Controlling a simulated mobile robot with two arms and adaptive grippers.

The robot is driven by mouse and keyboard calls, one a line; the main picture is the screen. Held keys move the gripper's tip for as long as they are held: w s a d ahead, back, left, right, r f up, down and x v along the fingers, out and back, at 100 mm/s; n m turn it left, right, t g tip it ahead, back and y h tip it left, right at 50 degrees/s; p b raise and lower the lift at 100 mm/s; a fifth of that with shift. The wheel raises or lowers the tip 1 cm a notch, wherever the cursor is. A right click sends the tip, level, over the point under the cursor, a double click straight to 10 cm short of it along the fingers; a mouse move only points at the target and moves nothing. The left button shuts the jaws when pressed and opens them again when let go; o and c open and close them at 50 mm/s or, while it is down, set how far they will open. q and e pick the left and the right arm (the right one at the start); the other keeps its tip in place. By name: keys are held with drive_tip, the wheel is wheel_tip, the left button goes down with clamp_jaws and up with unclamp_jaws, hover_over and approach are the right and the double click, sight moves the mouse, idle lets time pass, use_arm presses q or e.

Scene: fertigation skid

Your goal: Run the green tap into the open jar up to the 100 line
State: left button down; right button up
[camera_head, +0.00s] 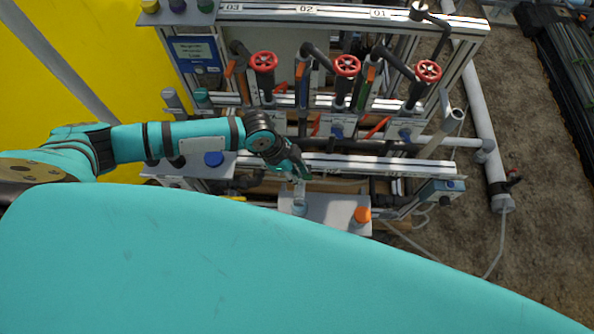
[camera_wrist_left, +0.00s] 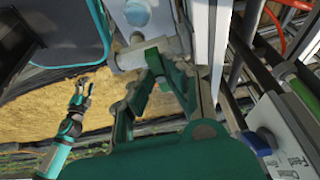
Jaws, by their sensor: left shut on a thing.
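My left gripper (camera_head: 300,172) is low at the front of the skid, just above a small clear jar (camera_head: 300,206) on the pale shelf. In the left wrist view, its green fingers (camera_wrist_left: 163,82) close around what looks like the green tap's handle, beside a grey fitting (camera_wrist_left: 150,54). Handle and fingers are hard to separate. The jar (camera_wrist_left: 137,12) shows beyond the fitting. Its fill level and 100 line cannot be read. My right gripper (camera_wrist_left: 85,85) looks open and empty, small in the left wrist view.
An orange-capped container (camera_head: 361,215) stands at the right on the shelf (camera_head: 332,208). Red handwheels (camera_head: 346,65) and pipes crowd the rack above. A grey pipe (camera_head: 484,130) runs down at the right. My teal body hides the lower foreground.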

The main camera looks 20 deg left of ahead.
use_arm(q)
drive_tip(key=c, duration=1.3)
unclamp_jaws()
drive_tip(key=shift+r, duration=0.1)
drive_tip(key=v, duration=1.2)
